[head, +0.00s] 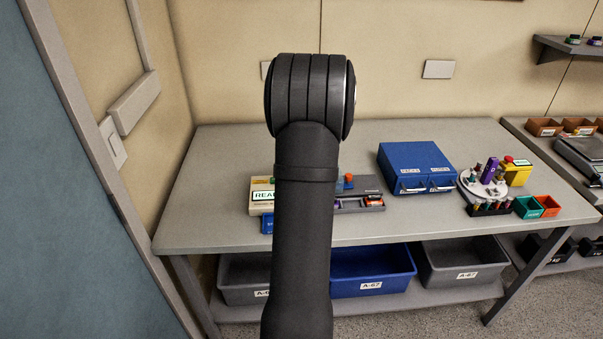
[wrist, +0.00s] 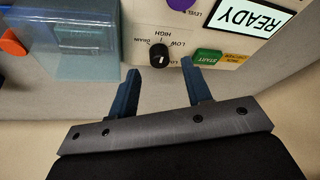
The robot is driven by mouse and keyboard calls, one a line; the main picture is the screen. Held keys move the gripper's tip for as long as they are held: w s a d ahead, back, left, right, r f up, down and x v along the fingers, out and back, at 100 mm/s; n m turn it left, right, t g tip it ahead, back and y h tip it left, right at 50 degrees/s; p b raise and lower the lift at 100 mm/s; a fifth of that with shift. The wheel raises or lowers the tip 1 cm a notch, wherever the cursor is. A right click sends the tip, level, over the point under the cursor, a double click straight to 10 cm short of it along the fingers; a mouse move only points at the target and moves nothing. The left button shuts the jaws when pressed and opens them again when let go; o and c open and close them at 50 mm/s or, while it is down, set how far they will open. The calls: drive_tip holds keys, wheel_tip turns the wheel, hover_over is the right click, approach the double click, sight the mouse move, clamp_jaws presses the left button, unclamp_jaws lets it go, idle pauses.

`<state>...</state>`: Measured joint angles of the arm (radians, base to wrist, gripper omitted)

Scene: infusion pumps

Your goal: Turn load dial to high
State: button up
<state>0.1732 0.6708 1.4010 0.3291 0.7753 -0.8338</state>
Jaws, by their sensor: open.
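The load dial (wrist: 160,56) is a round black knob with a small white mark, on the cream pump panel (wrist: 222,44) in the wrist view. Labels around it read HIGH, LOW and DRAIN, upside down; one label is partly cut off by the knob. The white mark sits on the knob's lower part; I cannot tell which label it points to. My gripper (wrist: 160,68) is open, its two blue-grey fingers apart with the dial in the gap between the tips. Contact cannot be told. In the head view my arm hides the gripper and most of the pump (head: 262,184).
A green START button (wrist: 207,56), a READY display (wrist: 254,17) and a purple knob (wrist: 181,4) sit close by. A translucent blue box (wrist: 78,45) stands left of the dial. A blue drawer unit (head: 415,165) stands right of the pump in the head view.

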drive_tip(key=v, duration=1.4)
drive_tip(key=shift+r, duration=0.2)
drive_tip(key=shift+f, duration=0.1)
drive_tip(key=x, duration=1.7)
drive_tip(key=shift+f, duration=0.1)
drive_tip(key=shift+s+a+m+h, duration=0.1)
drive_tip(key=shift+m+h, duration=0.45)
drive_tip(key=shift+m, duration=0.9)
drive_tip(key=shift+a+m+h, duration=0.1)
drive_tip(key=shift+m+h, duration=0.45)
drive_tip(key=shift+m, duration=0.9)
drive_tip(key=shift+a+m+h, duration=0.1)
drive_tip(key=shift+m+h, duration=0.5)
drive_tip(key=shift+m, duration=0.9)
drive_tip(key=shift+a+m+h, duration=0.1)
drive_tip(key=shift+m+h, duration=0.5)
drive_tip(key=shift+m, duration=0.9)
drive_tip(key=shift+s+a+r, duration=0.15)
drive_tip(key=shift+r, duration=0.6)
